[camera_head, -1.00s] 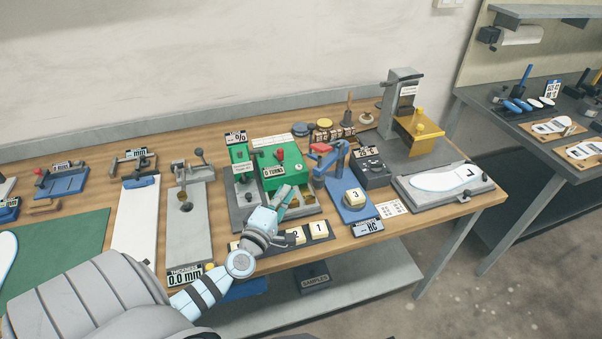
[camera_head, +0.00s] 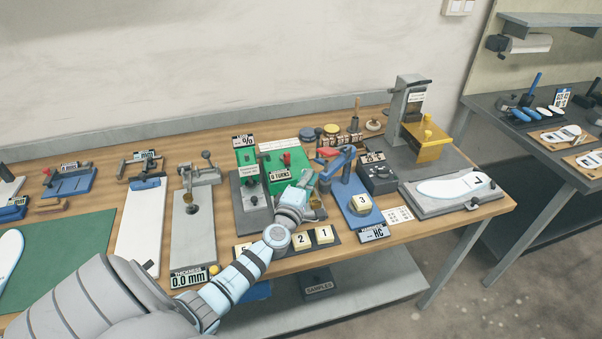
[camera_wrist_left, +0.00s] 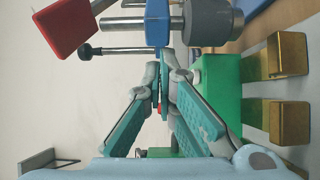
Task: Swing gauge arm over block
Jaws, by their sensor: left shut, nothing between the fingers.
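The blue gauge stands on a blue base plate (camera_head: 354,215) with an HC label at its front. Its gauge arm (camera_head: 343,158) carries a red handle (camera_head: 327,153) pointing left. A cream block (camera_head: 362,203) marked 3 sits on the front of the plate, in front of the post. In the left wrist view the red handle (camera_wrist_left: 68,27), blue arm piece (camera_wrist_left: 157,22) and grey cylinder (camera_wrist_left: 208,22) lie beyond my fingertips. My left gripper (camera_head: 309,180) is shut and empty, just left of the gauge and below the handle. My right gripper is out of view.
A green box (camera_head: 287,160) labelled turns stands left of the gauge; a dark dial box (camera_head: 379,180) stands right. Numbered blocks (camera_head: 301,240) line a tray at the front edge. Brass pieces (camera_wrist_left: 290,122) show close in the wrist view.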

